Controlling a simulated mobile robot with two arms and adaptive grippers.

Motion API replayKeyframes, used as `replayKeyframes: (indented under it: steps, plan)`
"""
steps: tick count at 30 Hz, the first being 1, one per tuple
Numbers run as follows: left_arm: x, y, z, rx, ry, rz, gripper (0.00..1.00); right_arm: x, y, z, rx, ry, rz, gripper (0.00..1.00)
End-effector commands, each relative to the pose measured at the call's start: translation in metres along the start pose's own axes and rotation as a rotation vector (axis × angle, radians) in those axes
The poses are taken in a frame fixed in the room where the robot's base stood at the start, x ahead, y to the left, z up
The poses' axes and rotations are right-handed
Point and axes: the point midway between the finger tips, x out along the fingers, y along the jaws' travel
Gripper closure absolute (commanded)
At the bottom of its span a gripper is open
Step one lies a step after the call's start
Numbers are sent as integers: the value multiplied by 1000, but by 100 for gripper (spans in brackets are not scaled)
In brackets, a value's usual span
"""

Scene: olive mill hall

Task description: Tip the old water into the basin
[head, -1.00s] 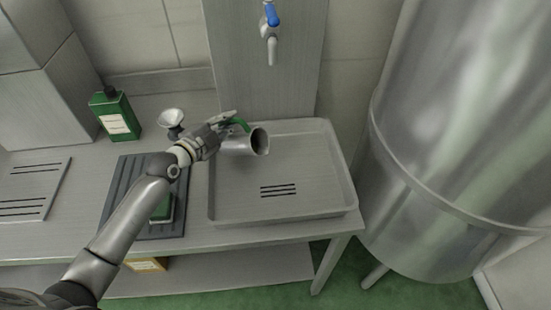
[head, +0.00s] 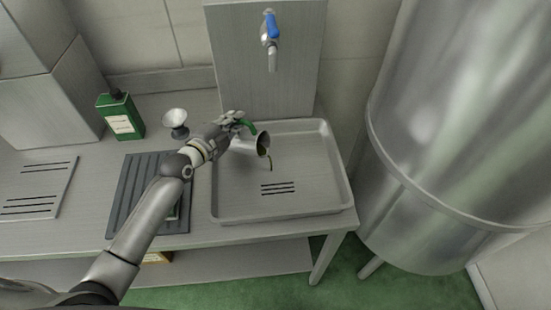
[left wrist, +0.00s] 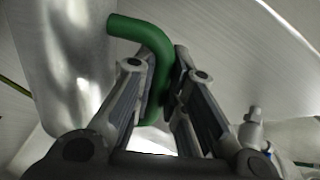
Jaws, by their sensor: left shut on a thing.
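A metal jug (head: 245,147) with a green handle (head: 243,124) is tilted well over above the basin (head: 312,207), its mouth facing right and down. A thin dark olive stream (head: 269,162) falls from its lip into the basin. My left gripper (head: 232,124) is shut on the jug's green handle. The left wrist view shows the green handle (left wrist: 157,62) between my fingers, with the shiny jug wall (left wrist: 68,62) at the left. My right gripper is not in view.
A tap with a blue lever (head: 270,32) is on the back panel above the basin. A green bottle (head: 121,116), a small metal funnel-like cup (head: 174,121) and a dark ribbed mat (head: 128,192) are left of the basin. A large steel tank (head: 455,130) stands at the right.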

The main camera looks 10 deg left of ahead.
Motion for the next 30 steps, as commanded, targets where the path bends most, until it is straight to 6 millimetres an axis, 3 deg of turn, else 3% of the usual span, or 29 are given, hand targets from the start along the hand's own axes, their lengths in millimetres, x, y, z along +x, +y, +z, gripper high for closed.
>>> replayKeyframes:
  steps: [30]
  plan:
    - [-1,-6,-28,120,-23,-3,100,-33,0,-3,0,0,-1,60]
